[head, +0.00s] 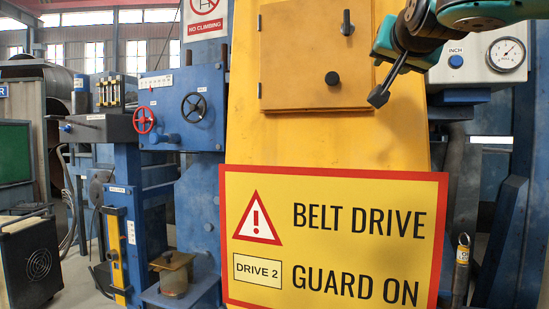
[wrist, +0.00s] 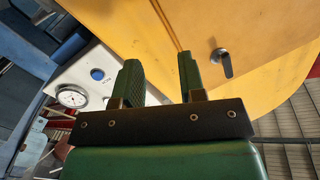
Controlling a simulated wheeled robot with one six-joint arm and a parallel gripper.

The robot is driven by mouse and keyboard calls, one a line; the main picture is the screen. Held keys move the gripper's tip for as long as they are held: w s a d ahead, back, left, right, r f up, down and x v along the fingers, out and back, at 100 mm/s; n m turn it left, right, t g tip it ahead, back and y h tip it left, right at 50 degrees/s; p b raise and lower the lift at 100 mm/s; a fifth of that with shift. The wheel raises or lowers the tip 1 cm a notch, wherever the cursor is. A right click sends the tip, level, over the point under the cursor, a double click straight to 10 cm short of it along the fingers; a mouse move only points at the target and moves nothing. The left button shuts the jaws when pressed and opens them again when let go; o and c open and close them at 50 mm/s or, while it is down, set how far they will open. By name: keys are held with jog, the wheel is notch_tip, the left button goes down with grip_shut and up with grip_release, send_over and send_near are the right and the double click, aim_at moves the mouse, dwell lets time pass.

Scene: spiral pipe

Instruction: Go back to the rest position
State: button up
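My gripper (head: 379,96) is in the upper right of the head view, in front of the yellow machine guard (head: 400,140). It points down and to the left, to the right of the orange-yellow cabinet door (head: 295,60). In the wrist view my gripper (wrist: 159,62) shows two green fingers apart, with nothing between them. The cabinet door (wrist: 260,30) with its dark latch (wrist: 222,62) lies beyond the fingers there. No contact shows between the fingers and the machine.
A panel with a pressure gauge (head: 506,54) stands behind my arm at the right. A belt drive warning sign (head: 330,240) is below. A blue box with red (head: 144,120) and black (head: 193,107) handwheels is at the left. A black unit with a fan (head: 38,264) stands at lower left.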

jog(key=s+a+f+n+g+y, duration=0.2)
jog(key=s+f+n+g, duration=0.1)
jog(key=f, duration=0.6)
jog(key=s+a+f+n+g+y, duration=0.1)
jog(key=s+a+f+n+g, duration=0.15)
jog(key=f, duration=0.55)
jog(key=s+a+f+n+g+y, duration=0.2)
jog(key=s+f+n+g, duration=0.1)
jog(key=f, duration=0.6)
jog(key=s+f+n+g, duration=0.2)
jog(key=s+f+g, duration=0.2)
jog(key=s+f, duration=0.3)
jog(key=s+f+n+g+y, duration=0.1)
jog(key=s+f+g, duration=0.4)
jog(key=s, duration=0.8)
notch_tip(320, 180, down, 3)
jog(key=shift+s+a+f+n+y, duration=0.1)
jog(key=shift+s+a+n+y, duration=0.25)
jog(key=shift+n, duration=0.3)
